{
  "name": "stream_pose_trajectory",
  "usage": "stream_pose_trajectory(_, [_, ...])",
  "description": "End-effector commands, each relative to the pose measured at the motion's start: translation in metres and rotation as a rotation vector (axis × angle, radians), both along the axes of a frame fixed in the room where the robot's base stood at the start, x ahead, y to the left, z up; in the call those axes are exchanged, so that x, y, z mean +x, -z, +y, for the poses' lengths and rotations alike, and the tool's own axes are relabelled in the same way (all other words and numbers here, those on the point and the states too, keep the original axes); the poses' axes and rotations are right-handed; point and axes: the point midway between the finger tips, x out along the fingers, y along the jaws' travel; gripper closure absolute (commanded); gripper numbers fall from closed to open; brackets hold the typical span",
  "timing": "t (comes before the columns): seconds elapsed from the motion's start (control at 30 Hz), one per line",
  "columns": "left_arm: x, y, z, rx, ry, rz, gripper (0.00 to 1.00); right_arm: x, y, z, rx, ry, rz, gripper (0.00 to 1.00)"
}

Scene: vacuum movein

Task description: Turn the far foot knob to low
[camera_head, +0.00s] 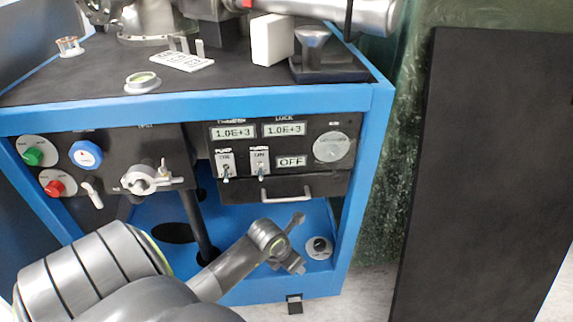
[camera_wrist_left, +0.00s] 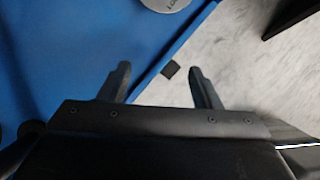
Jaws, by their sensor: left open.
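A round grey dial with a dark knob (camera_head: 319,248) sits on the blue lower shelf of the cabinet, near its right front corner. I cannot read its setting. In the left wrist view, only part of a grey disc (camera_wrist_left: 165,3) with partly cut-off lettering shows at the top edge; its knob is out of frame. My left gripper (camera_head: 299,243) is just left of the dial in the head view, apart from it as far as I can tell. In the left wrist view its two fingers (camera_wrist_left: 158,70) are spread with nothing between them. My right gripper is not in view.
The blue frame (camera_head: 378,130) stands around the shelf, with a panel and drawer handle (camera_head: 287,195) above. A dark post (camera_head: 200,225) stands left of my gripper. A small black foot (camera_head: 294,304) is at the front edge. A large black panel (camera_head: 490,170) stands right.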

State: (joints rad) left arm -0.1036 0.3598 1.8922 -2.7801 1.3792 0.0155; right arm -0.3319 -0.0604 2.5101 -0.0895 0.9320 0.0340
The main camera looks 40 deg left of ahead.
Motion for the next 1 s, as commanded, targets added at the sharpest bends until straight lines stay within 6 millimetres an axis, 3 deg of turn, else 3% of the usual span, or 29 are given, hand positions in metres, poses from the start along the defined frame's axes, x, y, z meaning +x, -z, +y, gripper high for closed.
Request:
stream_pose_trajectory(0.2, [-0.014,0.0,0.001,0.0,0.0,0.0,0.42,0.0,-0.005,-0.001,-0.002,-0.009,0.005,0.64])
stream_pose_trajectory(0.6, [-0.015,0.002,0.002,-0.004,0.013,-0.008,0.43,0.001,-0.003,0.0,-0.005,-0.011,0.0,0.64])
stream_pose_trajectory(0.83, [-0.021,0.016,0.004,-0.082,0.192,-0.142,0.43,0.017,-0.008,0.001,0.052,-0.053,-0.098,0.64])
stream_pose_trajectory(1.0, [-0.028,0.014,0.006,-0.161,0.338,-0.317,0.43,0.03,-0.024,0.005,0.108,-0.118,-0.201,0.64])
